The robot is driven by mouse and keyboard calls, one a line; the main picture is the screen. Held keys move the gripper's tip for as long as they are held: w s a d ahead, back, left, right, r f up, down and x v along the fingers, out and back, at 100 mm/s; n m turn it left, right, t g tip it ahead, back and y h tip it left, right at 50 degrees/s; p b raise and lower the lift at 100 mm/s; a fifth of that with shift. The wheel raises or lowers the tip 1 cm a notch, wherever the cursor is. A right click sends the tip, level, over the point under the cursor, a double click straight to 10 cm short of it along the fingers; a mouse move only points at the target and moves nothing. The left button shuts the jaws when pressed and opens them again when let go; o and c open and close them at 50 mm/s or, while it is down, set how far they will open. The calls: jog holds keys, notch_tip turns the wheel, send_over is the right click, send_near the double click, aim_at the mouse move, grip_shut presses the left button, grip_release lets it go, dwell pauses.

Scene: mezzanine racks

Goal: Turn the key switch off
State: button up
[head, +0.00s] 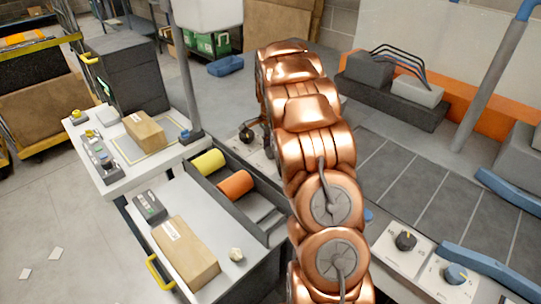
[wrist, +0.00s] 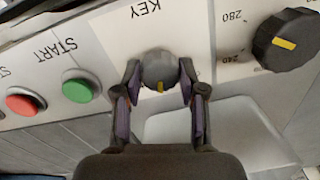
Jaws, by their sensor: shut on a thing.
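The key switch (wrist: 158,68) is a grey round knob with a yellow mark, on a white panel (wrist: 190,32) lettered KEY, upside down in the wrist view. The yellow mark lies at the knob's lower edge, toward my palm in the picture. My gripper (wrist: 159,80) is shut on the knob, with one finger at its left side and one at its right. In the head view my copper-coloured arm hides the gripper and the key switch.
Beside the switch are a green START button (wrist: 80,87), a red button (wrist: 25,102) and a black dial (wrist: 287,40) with numbers. The head view shows a cart with a cardboard box (head: 186,252), orange roller (head: 236,184) and yellow roller (head: 207,163) left of my arm.

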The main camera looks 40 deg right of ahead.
jog(key=n+b, duration=0.1)
jog(key=n, duration=0.1)
jog(key=n+b, duration=0.1)
jog(key=b, duration=0.1)
jog(key=shift+f+n, duration=0.2)
jog(key=shift+n, duration=0.2)
jog(key=n+b, duration=0.1)
jog(key=n, duration=0.1)
jog(key=shift+n+b, duration=0.3)
jog(key=n+b, duration=0.2)
jog(key=n, duration=0.3)
jog(key=shift+r, duration=0.1)
jog(key=shift+n, duration=0.3)
jog(key=o, duration=1.1)
jog(key=shift+r, duration=0.1)
jog(key=shift+o, duration=0.2)
notch_tip(320, 180, up, 12)
